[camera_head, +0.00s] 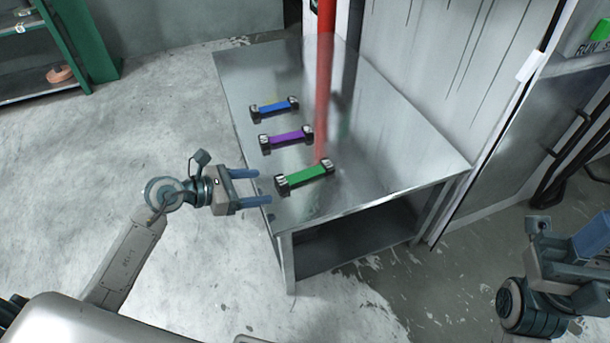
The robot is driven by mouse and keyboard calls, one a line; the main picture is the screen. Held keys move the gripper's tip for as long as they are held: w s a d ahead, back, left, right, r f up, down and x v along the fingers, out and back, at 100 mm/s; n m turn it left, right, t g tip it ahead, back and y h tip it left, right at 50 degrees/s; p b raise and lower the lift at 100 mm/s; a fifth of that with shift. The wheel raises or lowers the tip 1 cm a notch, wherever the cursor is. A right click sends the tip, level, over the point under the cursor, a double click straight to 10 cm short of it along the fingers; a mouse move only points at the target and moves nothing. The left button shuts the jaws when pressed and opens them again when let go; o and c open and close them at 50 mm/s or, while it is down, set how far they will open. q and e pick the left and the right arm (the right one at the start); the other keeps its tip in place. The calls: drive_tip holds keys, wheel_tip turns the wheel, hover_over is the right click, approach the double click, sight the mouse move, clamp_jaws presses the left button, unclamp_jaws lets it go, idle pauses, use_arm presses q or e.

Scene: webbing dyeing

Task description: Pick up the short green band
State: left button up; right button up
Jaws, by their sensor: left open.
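The short green band (306,175) lies near the front of the metal table, between two dark end blocks. My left gripper (264,187) is open and empty, with its blue fingers pointing right toward the band. Its fingertips are at the table's left edge, a little left of the band's left end block and apart from it. My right gripper (592,240) is at the right edge of the picture, partly cut off, well away from the table; its jaw state cannot be made out.
A purple band (287,138) and a blue band (274,108) lie farther back on the metal table (400,165). A tall pale cabinet (460,60) borders the table's right. A green-framed shelf (85,45) stands back left.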

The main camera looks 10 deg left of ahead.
sight(278, 182)
use_arm(q)
drive_tip(key=shift+w+b+x, duration=0.25)
drive_tip(key=shift+b+x, duration=0.7)
drive_tip(key=shift+x, duration=1.75)
drive_tip(key=shift+a+r, duration=0.15)
drive_tip(key=shift+a, duration=0.05)
drive_tip(key=shift+c, duration=0.2)
drive_tip(key=c, duration=1)
